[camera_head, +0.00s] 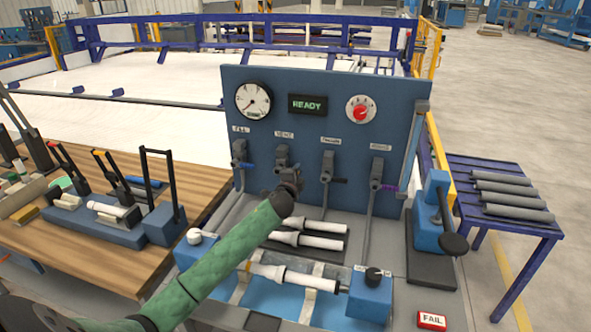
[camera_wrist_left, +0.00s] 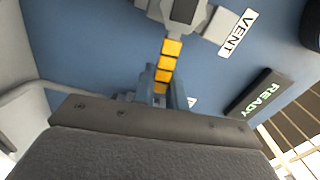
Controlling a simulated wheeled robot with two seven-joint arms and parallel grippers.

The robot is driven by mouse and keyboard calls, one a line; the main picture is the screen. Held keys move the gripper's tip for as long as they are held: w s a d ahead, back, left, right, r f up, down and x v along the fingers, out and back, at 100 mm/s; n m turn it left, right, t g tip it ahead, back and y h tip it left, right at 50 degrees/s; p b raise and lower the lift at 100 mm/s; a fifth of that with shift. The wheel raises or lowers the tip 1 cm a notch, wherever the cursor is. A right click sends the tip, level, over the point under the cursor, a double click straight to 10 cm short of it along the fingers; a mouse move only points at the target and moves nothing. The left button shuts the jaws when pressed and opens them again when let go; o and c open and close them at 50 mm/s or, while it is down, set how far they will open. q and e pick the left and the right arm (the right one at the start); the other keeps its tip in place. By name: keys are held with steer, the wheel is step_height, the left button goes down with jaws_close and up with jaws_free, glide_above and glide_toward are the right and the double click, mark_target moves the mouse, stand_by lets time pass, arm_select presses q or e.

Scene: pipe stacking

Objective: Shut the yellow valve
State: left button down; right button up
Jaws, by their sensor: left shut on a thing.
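The yellow valve handle (camera_wrist_left: 168,62) shows in the left wrist view as a segmented yellow lever below a grey valve body beside the VENT label (camera_wrist_left: 235,33). My left gripper (camera_wrist_left: 160,95) is shut on the lower part of this handle. In the head view my left gripper (camera_head: 291,180) is at the blue panel, just below the VENT valve body (camera_head: 283,154). The handle itself is hidden there behind the gripper. My right gripper is not in view.
The blue panel (camera_head: 310,82) also carries a valve with a blue handle (camera_head: 248,166), one with a black handle (camera_head: 338,181) and one with a purple handle (camera_head: 389,188). A READY display (camera_head: 307,105) is above. White pipe pieces (camera_head: 315,242) lie below my arm.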

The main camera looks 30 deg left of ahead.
arm_select(q)
steer(key=shift+f+m, duration=0.5)
steer(key=shift+m, duration=0.2)
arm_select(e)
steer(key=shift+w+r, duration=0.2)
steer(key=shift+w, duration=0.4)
arm_select(q)
steer(key=shift+d, duration=0.1)
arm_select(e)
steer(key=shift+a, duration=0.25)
arm_select(q)
steer(key=c, duration=1.4)
jaws_free()
steer(key=shift+c, duration=0.2)
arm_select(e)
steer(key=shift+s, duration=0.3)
